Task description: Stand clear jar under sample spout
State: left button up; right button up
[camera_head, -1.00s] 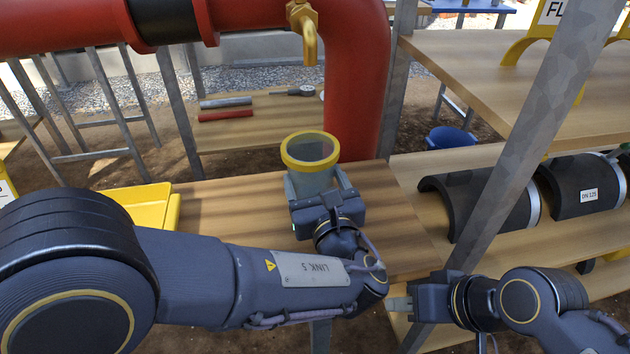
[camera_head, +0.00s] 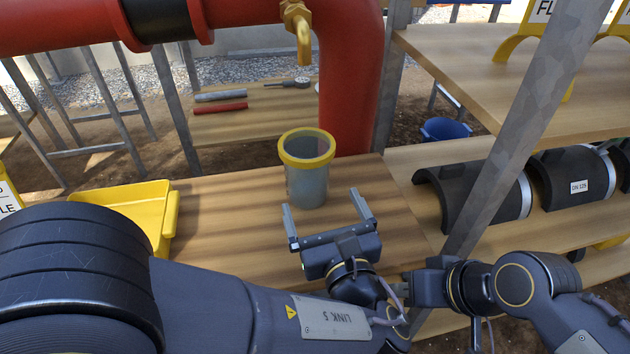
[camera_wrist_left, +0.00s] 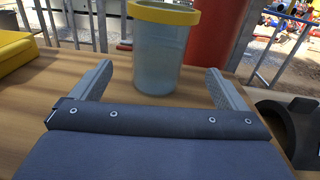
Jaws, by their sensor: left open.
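The clear jar (camera_head: 307,184) with a yellow rim stands upright on the wooden bench (camera_head: 232,217). It also shows in the left wrist view (camera_wrist_left: 160,57), beyond the fingertips. The brass sample spout (camera_head: 303,40) hangs from the red pipe above and behind the jar. From the head view I cannot tell whether the jar is exactly below it. My left gripper (camera_head: 324,203) is open and empty, in front of the jar and apart from it. My right gripper (camera_head: 410,290) is at the bench's right front side, its fingers too hard to make out to tell their state.
A yellow bin (camera_head: 140,212) sits at the bench's left. The red pipe (camera_head: 349,90) rises behind the jar. A slanted metal post (camera_head: 520,140) and shelves with black pipe shells (camera_head: 478,192) stand on the right. The bench between bin and jar is clear.

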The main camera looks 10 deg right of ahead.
pick_arm(q)
jog(key=shift+s+d, duration=0.1)
jog(key=shift+s, duration=1.8)
